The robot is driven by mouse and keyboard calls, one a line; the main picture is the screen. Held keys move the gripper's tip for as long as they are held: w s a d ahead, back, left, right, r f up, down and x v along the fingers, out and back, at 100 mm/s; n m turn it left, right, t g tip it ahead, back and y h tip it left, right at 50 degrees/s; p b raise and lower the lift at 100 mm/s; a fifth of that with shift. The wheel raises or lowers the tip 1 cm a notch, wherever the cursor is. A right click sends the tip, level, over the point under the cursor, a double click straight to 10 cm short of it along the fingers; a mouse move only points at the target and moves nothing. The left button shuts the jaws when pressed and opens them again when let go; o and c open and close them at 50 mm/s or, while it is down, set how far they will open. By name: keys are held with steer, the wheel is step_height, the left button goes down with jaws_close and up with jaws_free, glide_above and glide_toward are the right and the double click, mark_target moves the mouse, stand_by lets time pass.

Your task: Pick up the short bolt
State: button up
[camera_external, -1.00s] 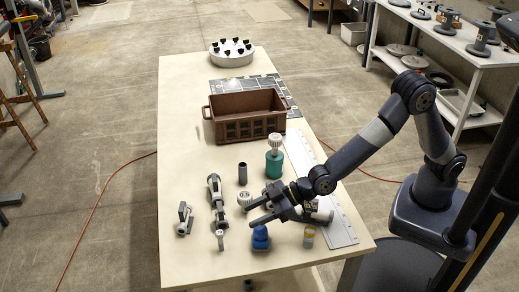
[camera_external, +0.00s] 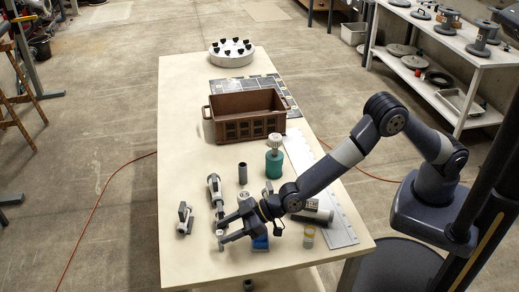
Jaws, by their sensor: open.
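A small grey bolt-like piece (camera_external: 220,234), which I take for the short bolt, stands near the front left of the table. It is partly hidden by my gripper and too small to make out well. My gripper (camera_external: 221,229) is open and low over the table, with its fingers pointing left. Its fingertips are at the piece, one on the far side and one on the near side. I cannot tell whether they touch it.
A grey clamp-like tool (camera_external: 214,188) and a small bracket (camera_external: 184,217) lie close by on the left. A blue piece (camera_external: 261,242) is under my gripper. A dark tube (camera_external: 242,173), a teal bottle (camera_external: 274,164) and a brown crate (camera_external: 246,128) stand farther back.

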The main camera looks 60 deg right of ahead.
steer(key=shift+w+a+f, duration=0.25)
steer(key=shift+w+a, duration=0.15)
steer(key=shift+w, duration=0.05)
jaws_close()
stand_by(0.3)
